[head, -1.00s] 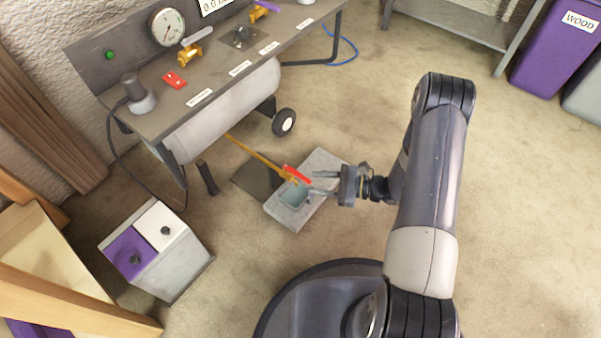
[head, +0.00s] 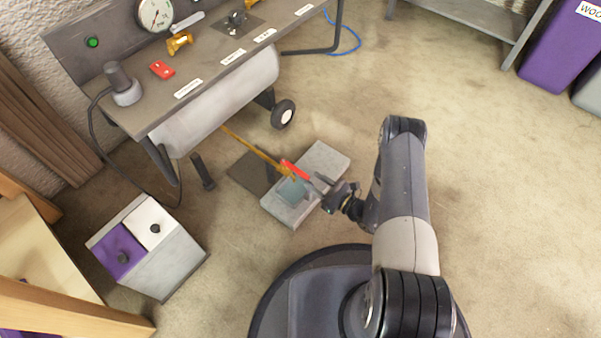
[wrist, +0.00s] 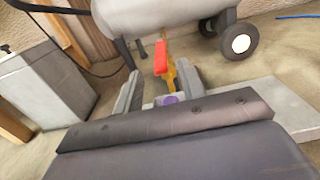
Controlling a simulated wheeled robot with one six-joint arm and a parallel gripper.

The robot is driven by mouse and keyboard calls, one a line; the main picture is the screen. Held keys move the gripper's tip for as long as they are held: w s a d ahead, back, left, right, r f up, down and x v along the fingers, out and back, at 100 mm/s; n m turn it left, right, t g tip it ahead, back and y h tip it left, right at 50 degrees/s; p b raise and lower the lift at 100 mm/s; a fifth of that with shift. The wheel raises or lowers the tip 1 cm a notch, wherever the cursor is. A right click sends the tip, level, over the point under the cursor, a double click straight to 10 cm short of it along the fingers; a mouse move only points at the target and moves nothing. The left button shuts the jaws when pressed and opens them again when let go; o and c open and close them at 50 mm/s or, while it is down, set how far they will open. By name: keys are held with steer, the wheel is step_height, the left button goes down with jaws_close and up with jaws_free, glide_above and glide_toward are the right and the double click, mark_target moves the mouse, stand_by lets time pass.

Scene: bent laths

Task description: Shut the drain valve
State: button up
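The drain valve (head: 290,176) sits at the end of a yellow pipe that slopes down from the grey tank (head: 218,109). Its red lever (head: 295,170) lies roughly along the pipe, above a grey block with a basin (head: 318,160). My gripper (head: 317,184) is just right of the lever's near end, fingers pointing at it. In the wrist view the gripper (wrist: 158,85) is open, with the red lever (wrist: 160,57) beyond and between the fingertips. Contact cannot be told.
The workbench (head: 210,65) with gauge and other valves stands over the tank. A wheel (head: 283,114) is right of the tank. A box with purple and white top (head: 150,250) stands at left. A dark plate (head: 252,174) lies beside the block.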

mark_target(301, 173)
steer(key=b+x, duration=0.1)
steer(key=x, duration=0.5)
steer(key=shift+w+a+b, duration=0.25)
steer(key=shift+a+b, duration=0.05)
steer(key=shift+a, duration=0.05)
steer(key=shift+c, duration=0.3)
jaws_close()
